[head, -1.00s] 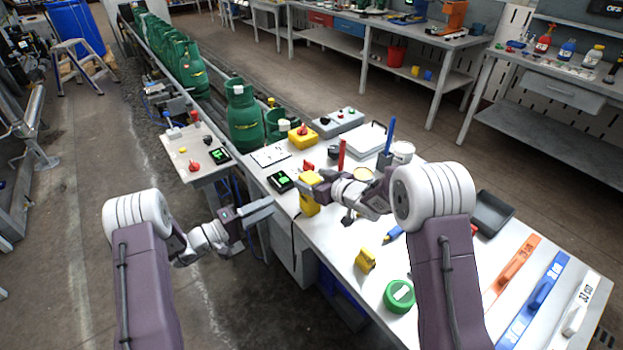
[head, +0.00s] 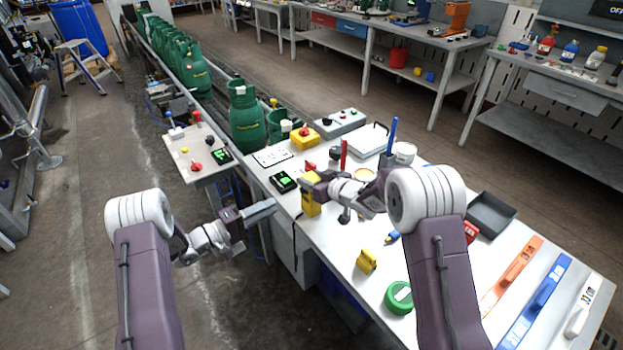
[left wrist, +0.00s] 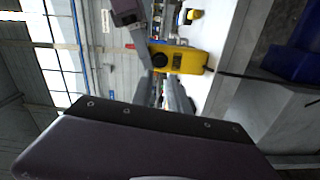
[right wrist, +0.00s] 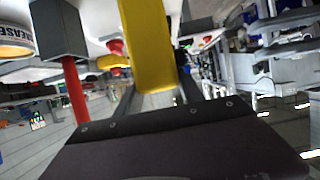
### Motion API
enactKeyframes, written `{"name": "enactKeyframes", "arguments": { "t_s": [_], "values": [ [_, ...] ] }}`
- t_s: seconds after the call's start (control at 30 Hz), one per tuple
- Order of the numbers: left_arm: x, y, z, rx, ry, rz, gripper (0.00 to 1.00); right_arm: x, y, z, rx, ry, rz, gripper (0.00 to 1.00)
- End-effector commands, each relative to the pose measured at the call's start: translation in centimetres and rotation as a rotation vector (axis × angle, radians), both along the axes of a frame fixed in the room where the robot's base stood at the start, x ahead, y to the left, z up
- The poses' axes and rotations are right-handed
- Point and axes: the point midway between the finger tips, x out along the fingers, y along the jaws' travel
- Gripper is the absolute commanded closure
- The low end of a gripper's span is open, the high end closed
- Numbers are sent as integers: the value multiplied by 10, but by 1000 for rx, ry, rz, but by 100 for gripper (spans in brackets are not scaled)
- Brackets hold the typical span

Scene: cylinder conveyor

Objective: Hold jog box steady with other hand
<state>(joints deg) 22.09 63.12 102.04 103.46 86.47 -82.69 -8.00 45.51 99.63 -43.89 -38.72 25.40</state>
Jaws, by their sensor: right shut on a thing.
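The yellow jog box (head: 311,208) hangs upright at the near left edge of the white table, with a dark cable below it. My right gripper (head: 312,186) is shut on its upper part. In the right wrist view the yellow box (right wrist: 148,45) stands between the fingers. My left gripper (head: 268,208) is to the left of the box, off the table edge, pointing at it. A gap separates them, and its fingers are apart and empty. The left wrist view shows the yellow box (left wrist: 185,61) just beyond these fingers. The box's far face is hidden.
A small panel stand (head: 195,152) with a red knob is left of the table (head: 335,250). Green cylinders (head: 246,118) line the conveyor behind. A black device with a green display (head: 284,182) lies near the box. A yellow block (head: 366,261) and green roll (head: 399,297) lie nearer.

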Motion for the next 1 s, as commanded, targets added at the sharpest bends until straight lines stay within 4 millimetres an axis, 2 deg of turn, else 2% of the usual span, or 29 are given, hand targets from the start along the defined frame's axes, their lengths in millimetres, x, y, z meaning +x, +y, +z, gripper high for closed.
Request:
{"name": "enactKeyframes", "arguments": {
  "t_s": [0.07,1.0],
  "values": [
    [0,0,0,0,0,0,100,0,0,0,0,0,0,100],
    [0,0,0,0,0,0,100,0,0,0,0,0,0,100]
  ]
}}
